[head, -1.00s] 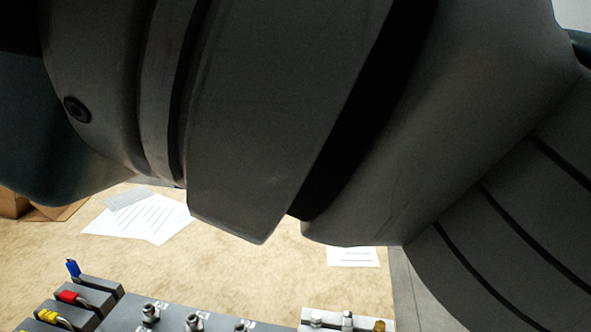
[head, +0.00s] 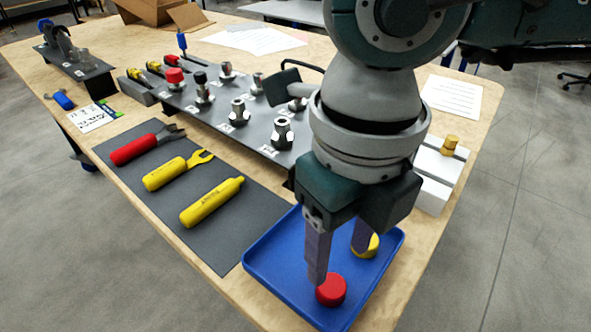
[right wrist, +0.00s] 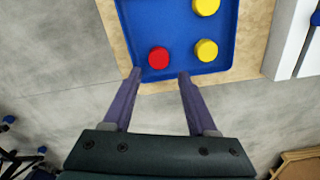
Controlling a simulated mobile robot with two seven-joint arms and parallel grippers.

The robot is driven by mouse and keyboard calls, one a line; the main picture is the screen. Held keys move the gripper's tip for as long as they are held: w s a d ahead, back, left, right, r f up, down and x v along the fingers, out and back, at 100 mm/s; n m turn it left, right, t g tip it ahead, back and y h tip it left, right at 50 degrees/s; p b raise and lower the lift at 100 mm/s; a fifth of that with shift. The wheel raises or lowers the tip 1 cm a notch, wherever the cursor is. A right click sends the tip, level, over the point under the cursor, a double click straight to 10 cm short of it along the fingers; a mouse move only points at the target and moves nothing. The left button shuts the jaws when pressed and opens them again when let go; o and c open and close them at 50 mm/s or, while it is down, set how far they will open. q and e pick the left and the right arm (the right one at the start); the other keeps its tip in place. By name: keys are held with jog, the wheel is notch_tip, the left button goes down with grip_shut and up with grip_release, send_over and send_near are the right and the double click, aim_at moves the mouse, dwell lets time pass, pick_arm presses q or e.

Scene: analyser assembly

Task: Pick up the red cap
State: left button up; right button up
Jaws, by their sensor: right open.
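The red cap (head: 331,290) is a short round piece in the front part of the blue tray (head: 268,258). It also shows in the right wrist view (right wrist: 158,58), near the tray's edge. My right gripper (head: 340,262) points down over the tray, open and empty. In the right wrist view the cap lies just beyond the gap between the two fingertips (right wrist: 160,75), apart from both. In the head view one finger ends close to the cap; whether it touches cannot be told there. My left gripper is not in view.
Two yellow caps, one nearer (right wrist: 206,50) and one farther (right wrist: 206,7), share the tray with the red cap. A grey mat (head: 235,222) with three hand tools lies left of it. A rack (head: 215,112) of metal fittings, one topped red (head: 174,75), stands behind.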

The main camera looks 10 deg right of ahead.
aim_at(332, 285)
notch_tip(332, 285, down, 6)
jog(key=shift+a+f+b, duration=0.1)
jog(key=shift+f+b, duration=0.1)
jog(key=shift+b, duration=0.15)
grip_shut()
dwell(0.4)
